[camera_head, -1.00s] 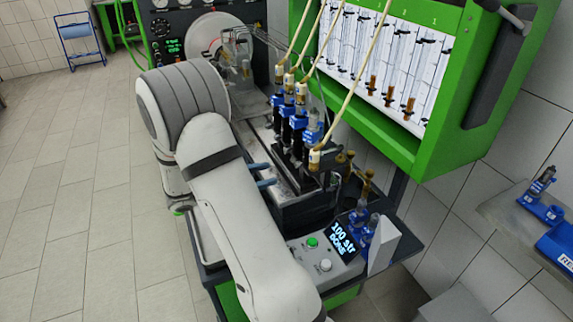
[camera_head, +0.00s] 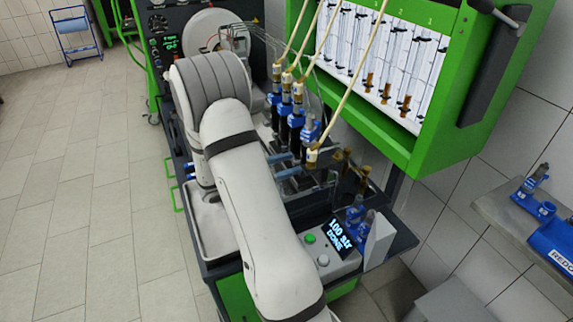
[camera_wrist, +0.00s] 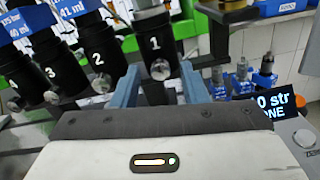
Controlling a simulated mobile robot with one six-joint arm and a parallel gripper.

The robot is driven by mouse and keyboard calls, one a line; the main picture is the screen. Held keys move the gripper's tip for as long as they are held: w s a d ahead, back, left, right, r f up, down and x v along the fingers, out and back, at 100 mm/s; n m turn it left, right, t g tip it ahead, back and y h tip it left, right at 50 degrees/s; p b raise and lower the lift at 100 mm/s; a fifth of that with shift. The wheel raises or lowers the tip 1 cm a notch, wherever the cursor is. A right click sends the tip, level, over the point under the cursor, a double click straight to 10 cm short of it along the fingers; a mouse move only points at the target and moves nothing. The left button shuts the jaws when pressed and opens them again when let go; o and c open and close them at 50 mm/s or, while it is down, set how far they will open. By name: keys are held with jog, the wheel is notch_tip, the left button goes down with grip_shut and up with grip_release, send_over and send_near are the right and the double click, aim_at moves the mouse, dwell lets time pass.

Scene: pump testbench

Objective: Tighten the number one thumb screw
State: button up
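In the wrist view, the number one holder (camera_wrist: 155,45) is a black cylinder marked with a white 1. Its thumb screw (camera_wrist: 160,70) is a small silver knob facing me. My gripper (camera_wrist: 158,82) is open, with one blue finger on each side of the screw in the picture and visible space between. I cannot tell how far the fingertips are from the screw in depth. In the head view, my gripper (camera_head: 284,166) is by the near end of the holder row, and the number one screw cannot be made out there.
Holders number 2 (camera_wrist: 97,58) and 3 (camera_wrist: 48,72), each with a silver screw, stand to the left. A display (camera_head: 340,234) reads "100 str DONE". A green cabinet with glass tubes (camera_head: 405,150) overhangs the bench. Pale hoses (camera_head: 347,85) run up from the injectors.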

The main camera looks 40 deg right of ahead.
grip_shut()
